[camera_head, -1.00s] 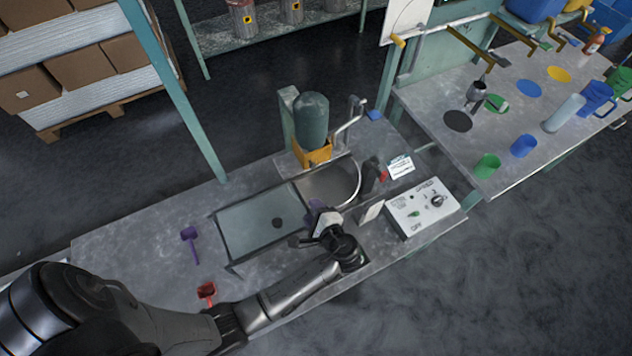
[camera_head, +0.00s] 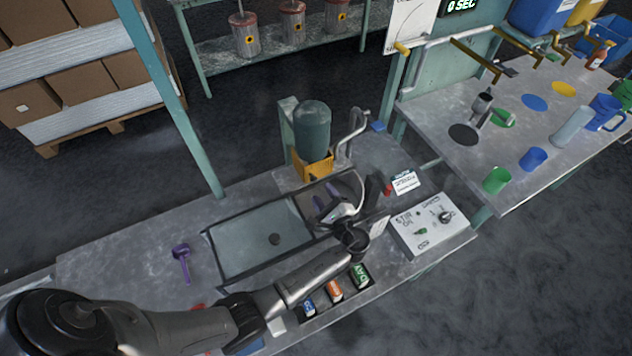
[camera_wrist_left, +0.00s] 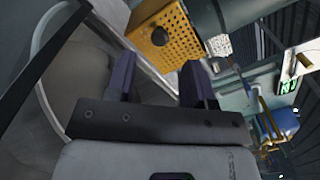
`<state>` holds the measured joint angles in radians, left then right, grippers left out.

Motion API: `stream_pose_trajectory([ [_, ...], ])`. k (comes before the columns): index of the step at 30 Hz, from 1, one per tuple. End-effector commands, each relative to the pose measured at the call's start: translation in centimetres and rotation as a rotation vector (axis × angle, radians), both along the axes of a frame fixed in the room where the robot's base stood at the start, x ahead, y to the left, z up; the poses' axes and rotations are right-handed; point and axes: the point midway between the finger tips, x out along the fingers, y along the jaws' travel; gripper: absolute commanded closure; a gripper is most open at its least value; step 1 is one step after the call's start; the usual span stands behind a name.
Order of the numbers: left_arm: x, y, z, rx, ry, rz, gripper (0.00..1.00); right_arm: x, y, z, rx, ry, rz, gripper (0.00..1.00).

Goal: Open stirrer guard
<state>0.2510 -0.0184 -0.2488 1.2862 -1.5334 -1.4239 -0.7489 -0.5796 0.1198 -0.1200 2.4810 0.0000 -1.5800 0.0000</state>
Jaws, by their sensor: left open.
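The stirrer unit has a dark green cylinder (camera_head: 313,128) above a yellow perforated housing (camera_head: 312,165), which also shows in the left wrist view (camera_wrist_left: 160,30). I cannot tell for sure which part is the guard. In front of it a round metal bowl (camera_wrist_left: 85,75) sits in the bench beside a grey-green flat panel (camera_head: 245,240) with a dark frame. My left gripper (camera_head: 323,202) is over the bowl, its purple fingers apart and empty. In the left wrist view its fingers (camera_wrist_left: 158,78) point toward the yellow housing. My left wrist hides part of the bowl. My right gripper is out of view.
A control box (camera_head: 430,228) with a knob stands right of my left wrist. A white label card (camera_head: 404,183) is behind it. A purple scoop (camera_head: 181,260) lies left of the panel. A bent pipe (camera_head: 352,130) rises beside the stirrer. A second table (camera_head: 480,165) holds cups.

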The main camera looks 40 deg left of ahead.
Motion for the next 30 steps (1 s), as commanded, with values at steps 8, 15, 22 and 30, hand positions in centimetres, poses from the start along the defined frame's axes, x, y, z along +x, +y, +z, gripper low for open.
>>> stream_pose_trajectory([
  [8, 1.5, 3.5, 0.0, 0.001, 0.0, 0.001, 0.52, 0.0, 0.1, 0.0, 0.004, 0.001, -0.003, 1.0],
  [15, 2.0, 4.7, 0.0, -0.001, 0.001, 0.0, 0.52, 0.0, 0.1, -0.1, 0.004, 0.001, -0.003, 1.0],
  [22, 2.0, 4.9, 0.0, -0.001, 0.001, 0.0, 0.52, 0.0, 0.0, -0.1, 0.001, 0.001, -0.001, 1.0],
  [30, 2.0, 4.9, 0.0, -0.002, 0.0, 0.0, 0.68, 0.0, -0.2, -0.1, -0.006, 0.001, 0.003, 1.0],
])
